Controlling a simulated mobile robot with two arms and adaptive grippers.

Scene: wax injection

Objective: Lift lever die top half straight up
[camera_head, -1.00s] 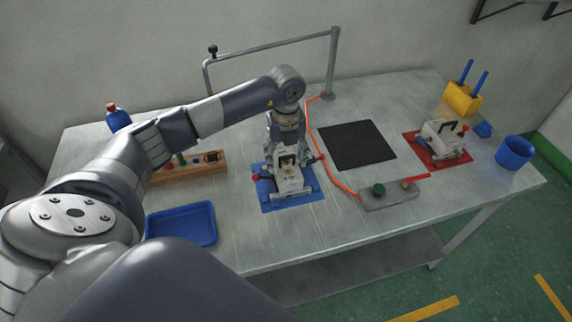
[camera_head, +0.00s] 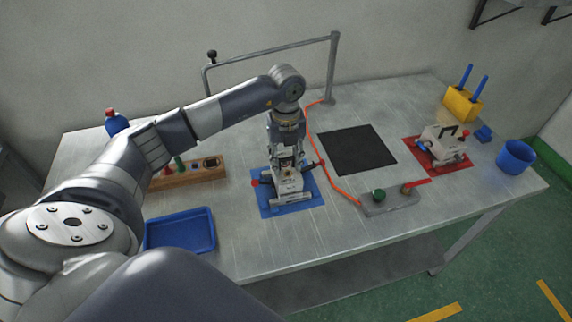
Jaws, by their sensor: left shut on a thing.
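The lever die (camera_head: 291,188) is a pale metal block with red-knobbed levers at its sides, on the blue mat (camera_head: 307,206) near the middle of the table. My left gripper (camera_head: 287,165) points down over it and is shut on its top part. The gripper and wrist hide much of the die's upper side, so I cannot tell whether there is a gap between the halves. A second die (camera_head: 440,152) with a black handle sits on the red mat (camera_head: 409,146) at the right. My right gripper is not in view.
A blue tray (camera_head: 181,248) and a wooden block with tools (camera_head: 190,178) lie at the left. A black pad (camera_head: 357,149), an orange hose (camera_head: 340,187) and a grey plate with a green knob (camera_head: 392,203) lie right of the die. A metal frame (camera_head: 270,48) stands behind.

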